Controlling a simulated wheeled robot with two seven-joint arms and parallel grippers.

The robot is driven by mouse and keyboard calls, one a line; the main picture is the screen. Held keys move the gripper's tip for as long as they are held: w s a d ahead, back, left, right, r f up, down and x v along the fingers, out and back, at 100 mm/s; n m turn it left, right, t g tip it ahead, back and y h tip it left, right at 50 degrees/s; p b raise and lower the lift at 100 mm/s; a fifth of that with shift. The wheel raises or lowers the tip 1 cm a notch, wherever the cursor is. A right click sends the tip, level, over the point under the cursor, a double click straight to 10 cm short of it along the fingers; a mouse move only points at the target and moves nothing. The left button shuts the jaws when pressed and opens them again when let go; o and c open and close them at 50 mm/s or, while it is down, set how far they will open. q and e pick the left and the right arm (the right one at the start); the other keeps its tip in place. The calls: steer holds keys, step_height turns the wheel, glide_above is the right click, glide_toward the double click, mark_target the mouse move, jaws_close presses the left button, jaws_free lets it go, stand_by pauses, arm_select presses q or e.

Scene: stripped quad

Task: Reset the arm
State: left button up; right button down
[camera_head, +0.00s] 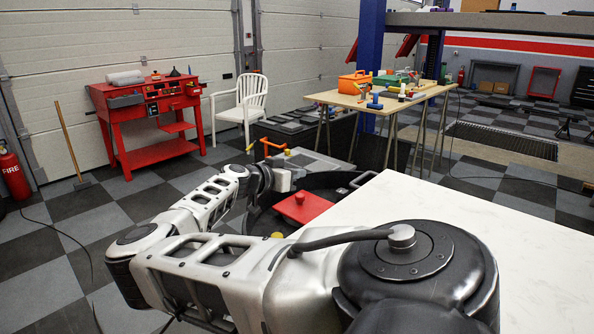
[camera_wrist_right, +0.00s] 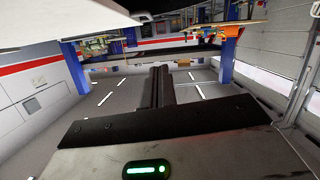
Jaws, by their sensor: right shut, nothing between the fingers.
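My right arm (camera_head: 210,270) reaches from the lower right across the front of the head view, bends at the left, and runs back toward the middle. Its right gripper (camera_head: 285,180) is at the far end, small and partly hidden by the wrist. My left gripper is in neither view.
A white tabletop (camera_head: 500,250) fills the lower right. A red workbench (camera_head: 150,115), a white chair (camera_head: 240,105) and a wooden table (camera_head: 400,92) with tools stand farther back. Checkered floor at left is mostly clear.

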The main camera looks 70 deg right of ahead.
steer(key=s+a+r, duration=0.2)
steer(key=a, duration=0.3)
steer(key=shift+s+a+r, duration=0.25)
steer(key=shift+s+r, duration=0.05)
steer(key=shift+r, duration=0.1)
